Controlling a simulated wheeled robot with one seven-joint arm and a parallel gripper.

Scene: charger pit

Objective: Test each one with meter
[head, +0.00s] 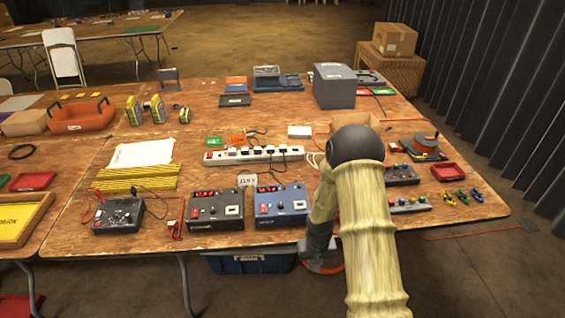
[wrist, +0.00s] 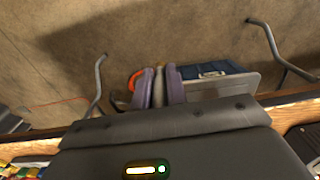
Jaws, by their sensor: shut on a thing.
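My gripper (head: 318,252) hangs past the table's front edge in the head view, partly hidden by my arm. In the wrist view my gripper (wrist: 161,88) has its two fingers close together with a narrow tan thing (wrist: 159,82) between them; I cannot tell what it is. A dark box with knobs and red and black leads (head: 118,214), possibly the meter, stands at the front left. A black charger (head: 216,209) and a blue charger (head: 282,205) show red digits. A card reading about 21.4 V (head: 248,181) stands behind them.
A blue bin (head: 250,262) sits under the table; it also shows in the wrist view (wrist: 215,76). A power strip (head: 253,155) lies behind the chargers. A red tray (head: 448,172) and small coloured clips (head: 462,197) are at the right. An orange curved thing (wrist: 134,78) shows beside my fingers.

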